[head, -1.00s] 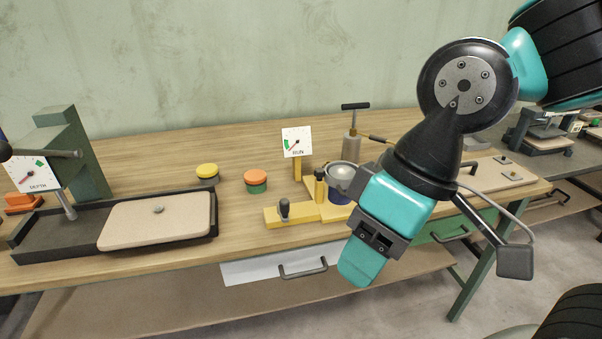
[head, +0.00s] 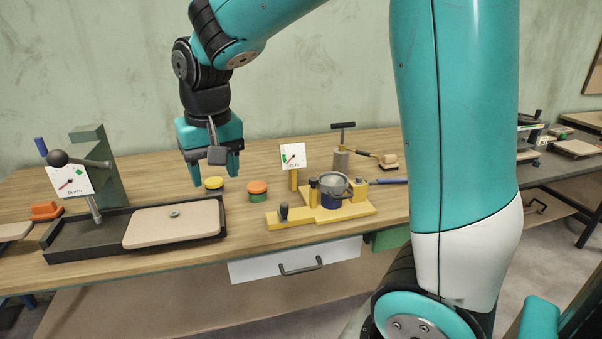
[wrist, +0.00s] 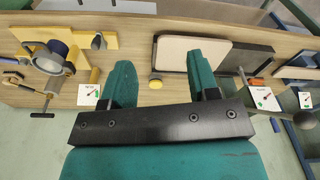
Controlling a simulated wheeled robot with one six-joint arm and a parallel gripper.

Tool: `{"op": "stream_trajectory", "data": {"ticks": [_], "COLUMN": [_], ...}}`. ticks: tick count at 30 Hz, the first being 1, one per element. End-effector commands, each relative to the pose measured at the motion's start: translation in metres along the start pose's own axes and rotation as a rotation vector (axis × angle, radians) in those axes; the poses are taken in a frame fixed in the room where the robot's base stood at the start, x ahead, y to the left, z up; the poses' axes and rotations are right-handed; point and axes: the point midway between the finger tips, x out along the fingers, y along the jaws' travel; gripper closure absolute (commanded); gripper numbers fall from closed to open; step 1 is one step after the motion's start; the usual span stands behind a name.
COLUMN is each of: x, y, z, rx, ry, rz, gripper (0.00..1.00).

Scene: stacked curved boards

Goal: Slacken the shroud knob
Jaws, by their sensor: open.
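No part is labelled as a shroud knob, so I cannot tell which knob it is. A small black knob (head: 284,211) stands on the left end of the yellow fixture (head: 335,214), which holds a grey-and-blue cup (head: 334,188).
A RUN dial (head: 292,156) stands behind the fixture. At left, a dark tray (head: 78,238) carries a beige board (head: 172,226), beside a green column with a DEPTH dial (head: 70,182) and a ball-ended lever. A hand pump (head: 341,157) stands at the back. Bare bench lies before the capped knobs.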

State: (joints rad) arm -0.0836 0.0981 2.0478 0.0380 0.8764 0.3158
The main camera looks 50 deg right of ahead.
Motion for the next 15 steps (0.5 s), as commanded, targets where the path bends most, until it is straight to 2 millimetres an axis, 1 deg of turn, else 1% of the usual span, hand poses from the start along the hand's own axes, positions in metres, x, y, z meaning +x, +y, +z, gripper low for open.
{"op": "stream_trajectory", "data": {"ticks": [1, 2, 3, 5, 6, 9, 12, 15], "x": [-0.004, -0.004, -0.002, 0.001, 0.004, 0.014, 0.025, 0.035], "y": [0.025, 0.042, 0.065, 0.101, 0.124, 0.176, 0.213, 0.235], "z": [-0.045, -0.068, -0.095, -0.128, -0.145, -0.172, -0.181, -0.183], "rx": [0.200, 0.327, 0.498, 0.755, 0.921, 1.298, 1.599, 1.803], "ry": [0.009, 0.019, 0.034, 0.057, 0.073, 0.112, 0.146, 0.171], "rz": [0.076, 0.120, 0.176, 0.254, 0.300, 0.394, 0.459, 0.497], "gripper": [0.45, 0.45, 0.45, 0.45, 0.45, 0.45, 0.45, 0.45]}}
